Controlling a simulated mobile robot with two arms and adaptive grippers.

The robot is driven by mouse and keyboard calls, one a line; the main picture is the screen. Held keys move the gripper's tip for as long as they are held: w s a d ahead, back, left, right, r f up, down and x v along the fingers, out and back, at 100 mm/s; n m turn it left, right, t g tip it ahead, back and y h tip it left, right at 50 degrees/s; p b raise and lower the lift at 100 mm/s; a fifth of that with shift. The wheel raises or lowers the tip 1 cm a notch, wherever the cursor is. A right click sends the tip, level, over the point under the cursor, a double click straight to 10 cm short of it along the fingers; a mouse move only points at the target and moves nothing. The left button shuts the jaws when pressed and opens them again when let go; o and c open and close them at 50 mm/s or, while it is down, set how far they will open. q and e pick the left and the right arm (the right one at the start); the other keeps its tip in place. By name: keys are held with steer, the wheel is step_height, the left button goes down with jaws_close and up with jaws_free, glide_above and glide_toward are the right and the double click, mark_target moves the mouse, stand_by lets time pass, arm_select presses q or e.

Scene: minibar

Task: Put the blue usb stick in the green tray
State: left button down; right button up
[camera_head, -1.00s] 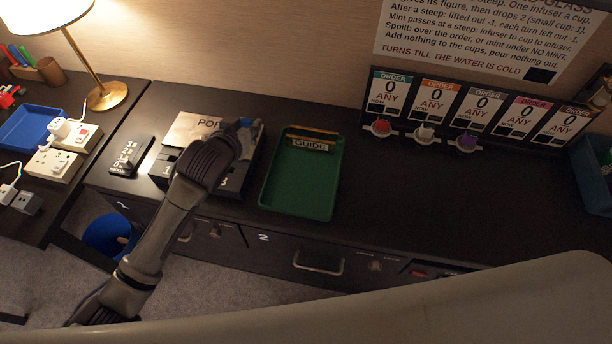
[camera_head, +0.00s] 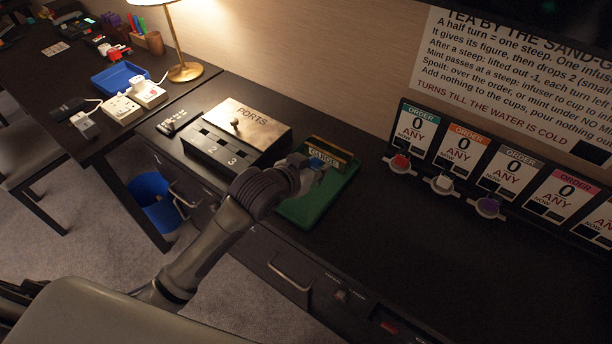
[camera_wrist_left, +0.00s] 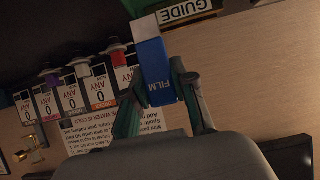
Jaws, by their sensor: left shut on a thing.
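The blue usb stick (camera_wrist_left: 155,72), marked FILM, is between the fingers of my left gripper (camera_wrist_left: 165,95) in the left wrist view. Its far end is white or silver. In the head view my left gripper (camera_head: 312,168) is above the far left part of the green tray (camera_head: 330,207), and only a bit of blue shows at its tip. I cannot tell how high the stick is above the tray. The arm hides the tray's left part. The GUIDE sign (camera_head: 323,157) stands at the tray's back edge. My right gripper is not in view.
The PORTS box (camera_head: 262,122) with numbered slots stands left of the tray. A small dark device (camera_head: 180,121) lies further left. Order cards with coloured knobs (camera_head: 488,207) line the back right. A blue tray (camera_head: 121,78) and lamp (camera_head: 186,71) are at the left. The counter right of the tray is clear.

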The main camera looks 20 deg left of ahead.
arm_select(q)
steer(key=w+a+f, duration=0.1)
steer(key=f, duration=0.1)
steer(key=w+a+f, duration=0.1)
steer(key=a+f, duration=0.1)
steer(key=f, duration=0.1)
steer(key=w+a+f, duration=0.1)
steer(key=w+f, duration=0.1)
steer(key=shift+w+a+f, duration=0.1)
steer(key=shift+a+f, duration=0.05)
steer(key=shift+a, duration=0.2)
steer(key=shift+f, duration=0.3)
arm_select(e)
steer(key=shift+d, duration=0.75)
arm_select(q)
steer(key=shift+f, duration=0.15)
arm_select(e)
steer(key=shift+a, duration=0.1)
arm_select(q)
steer(key=c, duration=0.9)
jaws_free()
steer(key=shift+c, duration=0.2)
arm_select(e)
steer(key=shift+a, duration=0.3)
